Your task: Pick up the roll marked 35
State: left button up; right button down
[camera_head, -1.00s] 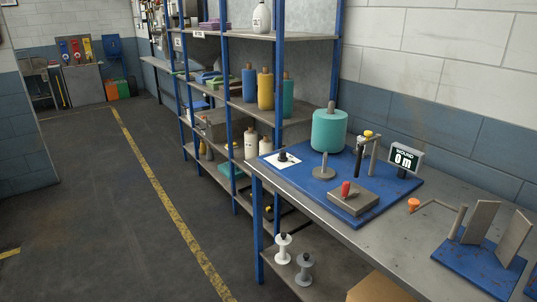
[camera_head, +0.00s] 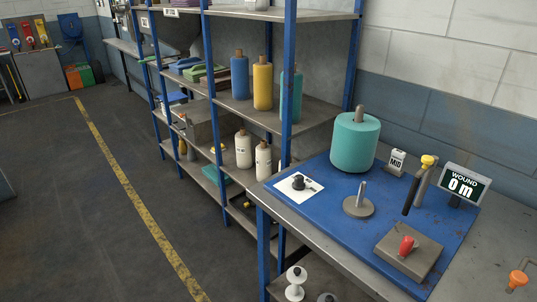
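I cannot read a mark 35 on anything in view. Three upright rolls stand on the middle shelf of the blue-framed rack: a blue roll (camera_head: 240,77), a yellow roll (camera_head: 263,86) and a teal roll (camera_head: 291,97), the last partly behind a rack post. A larger teal roll (camera_head: 355,143) stands on the blue board on the bench, with a spindle tip sticking out of its top. Neither of my grippers is in view.
The blue board (camera_head: 335,222) holds a bare spindle (camera_head: 358,205), a red-knobbed block (camera_head: 408,254), a MID-labelled item (camera_head: 397,161) and a display (camera_head: 464,185) reading WOUND 0 m. The floor (camera_head: 70,200) at left is clear.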

aim_at(263, 159)
jog(key=i+j+z, duration=0.2)
jog(key=i+j, duration=0.55)
jog(key=i+j+z, duration=0.2)
jog(key=i+j, duration=0.55)
jog(key=j, duration=0.1)
